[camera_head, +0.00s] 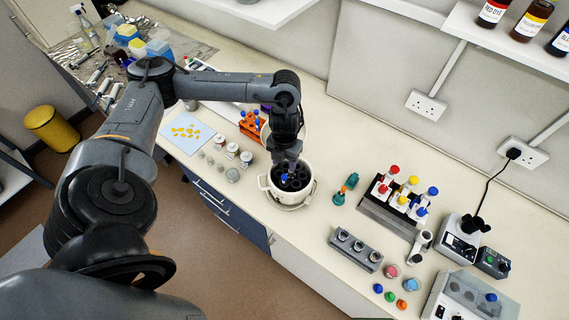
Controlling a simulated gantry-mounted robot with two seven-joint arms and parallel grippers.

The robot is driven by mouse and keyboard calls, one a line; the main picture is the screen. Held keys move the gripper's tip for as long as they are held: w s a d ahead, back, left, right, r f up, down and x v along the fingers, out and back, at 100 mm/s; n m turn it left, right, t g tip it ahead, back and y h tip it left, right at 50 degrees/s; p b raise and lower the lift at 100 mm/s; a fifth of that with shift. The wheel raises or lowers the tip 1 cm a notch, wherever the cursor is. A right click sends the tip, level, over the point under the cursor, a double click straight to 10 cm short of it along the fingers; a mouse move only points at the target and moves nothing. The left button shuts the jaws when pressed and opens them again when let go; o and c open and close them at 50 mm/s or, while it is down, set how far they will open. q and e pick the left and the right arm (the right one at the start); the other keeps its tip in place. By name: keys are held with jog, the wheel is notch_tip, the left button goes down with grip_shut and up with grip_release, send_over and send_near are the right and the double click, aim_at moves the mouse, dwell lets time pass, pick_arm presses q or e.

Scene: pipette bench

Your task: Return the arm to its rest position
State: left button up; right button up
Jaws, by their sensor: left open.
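My left arm (150,110) reaches in from the left and bends down over the bench. My left gripper (286,170) points down, open, over a white round vessel (268,184) with a dark interior. A small blue thing (285,177) shows just below the fingertips, inside the vessel. I cannot tell whether the fingers touch it. My right gripper is not in view.
An orange rack (252,126) with blue-capped tubes stands behind the vessel. To the right are a green-and-orange item (340,196), a rack of colour-capped bottles (375,208), a grey block (356,250) and bench devices (459,240). Shelves overhang the back.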

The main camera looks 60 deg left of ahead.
pick_arm(q)
notch_tip(320, 180, up, 2)
jog(key=shift+r+p, duration=0.1)
jog(key=shift+p, duration=0.3)
